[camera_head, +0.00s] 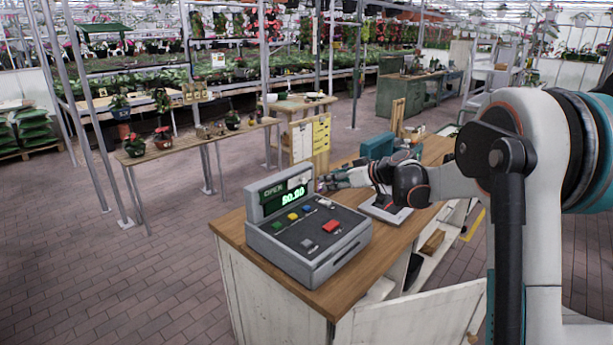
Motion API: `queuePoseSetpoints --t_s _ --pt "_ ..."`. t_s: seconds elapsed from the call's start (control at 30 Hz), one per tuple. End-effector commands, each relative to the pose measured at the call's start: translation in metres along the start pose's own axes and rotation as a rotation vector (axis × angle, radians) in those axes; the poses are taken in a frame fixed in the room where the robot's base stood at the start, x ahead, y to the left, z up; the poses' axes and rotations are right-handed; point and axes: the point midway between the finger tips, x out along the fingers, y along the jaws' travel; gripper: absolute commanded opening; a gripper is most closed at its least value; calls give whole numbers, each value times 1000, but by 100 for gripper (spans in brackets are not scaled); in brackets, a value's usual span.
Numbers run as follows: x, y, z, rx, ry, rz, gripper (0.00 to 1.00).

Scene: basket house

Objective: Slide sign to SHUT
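A pale part of the panel shows to the right of the word. Below it the display (292,197) reads 50.00 or similar in green. My gripper (323,185) reaches in from the right, with its tips close to the right end of the panel. Whether the tips touch the sign cannot be told. The fingers are too small and dark to tell open from shut.
The wooden counter (235,232) has a white base with open shelves. A stand with a pale base (385,212) and a teal box (377,147) stand behind the register. A long bench with potted plants (190,142) is at the left. The brick floor (110,270) is clear at left.

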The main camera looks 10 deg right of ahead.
Motion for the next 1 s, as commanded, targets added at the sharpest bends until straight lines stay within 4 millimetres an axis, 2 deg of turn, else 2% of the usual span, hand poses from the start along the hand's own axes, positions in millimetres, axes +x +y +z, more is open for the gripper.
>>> queuePoseSetpoints --t_s 0.03,0.2,0.37,0.47,1.0 --pt "4 12 0 -8 19 -1 39" --pt "14 32 3 -34 60 -7 39" --pt "22 35 4 -41 69 -9 39" --pt "34 34 4 -41 68 -10 39" --pt "132 34 -2 -40 68 -9 39"
